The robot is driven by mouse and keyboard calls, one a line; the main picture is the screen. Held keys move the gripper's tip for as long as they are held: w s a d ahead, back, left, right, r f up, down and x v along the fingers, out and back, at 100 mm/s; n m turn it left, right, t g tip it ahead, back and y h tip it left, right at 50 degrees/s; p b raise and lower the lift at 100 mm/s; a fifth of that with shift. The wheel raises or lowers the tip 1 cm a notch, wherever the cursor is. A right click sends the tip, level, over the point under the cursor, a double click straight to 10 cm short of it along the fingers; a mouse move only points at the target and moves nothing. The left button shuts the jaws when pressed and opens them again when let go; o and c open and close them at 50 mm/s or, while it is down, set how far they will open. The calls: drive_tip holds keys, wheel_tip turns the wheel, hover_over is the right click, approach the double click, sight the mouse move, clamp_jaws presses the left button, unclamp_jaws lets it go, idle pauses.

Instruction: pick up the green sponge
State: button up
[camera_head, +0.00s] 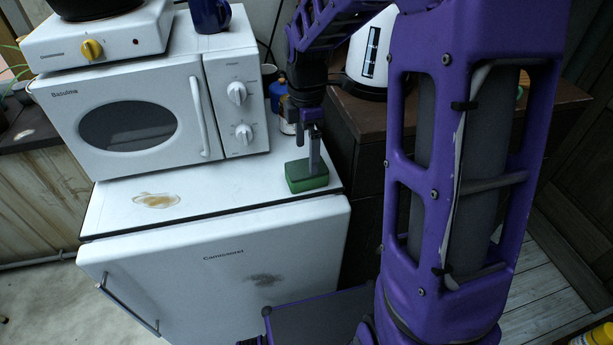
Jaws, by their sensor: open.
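The green sponge (307,177) lies on the white top of the small fridge (236,196), near its right edge. My gripper (313,158) points down at the sponge from above, its fingers at or just over the sponge's top. The jaws are open. I cannot tell whether the fingers touch the sponge or straddle it. The fingers hide part of the sponge's upper face.
A white microwave (137,122) stands left of the sponge, with a hot plate (100,36) and a blue mug (210,15) on top. A can (287,124) stands behind the gripper. A white kettle (372,55) stands on the dark cabinet. The fridge top's front left is clear except for a brown stain.

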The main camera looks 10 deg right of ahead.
sight(306, 167)
drive_tip(key=shift+w+f+b, duration=0.1)
drive_tip(key=shift+f+b, duration=0.6)
drive_tip(key=shift+f, duration=2.45)
drive_tip(key=shift+c, duration=0.2)
drive_tip(key=c, duration=1.2)
drive_tip(key=shift+o, duration=0.2)
wheel_tip(306, 167, up, 10)
drive_tip(key=shift+r+p, duration=0.1)
drive_tip(key=shift+p, duration=1)
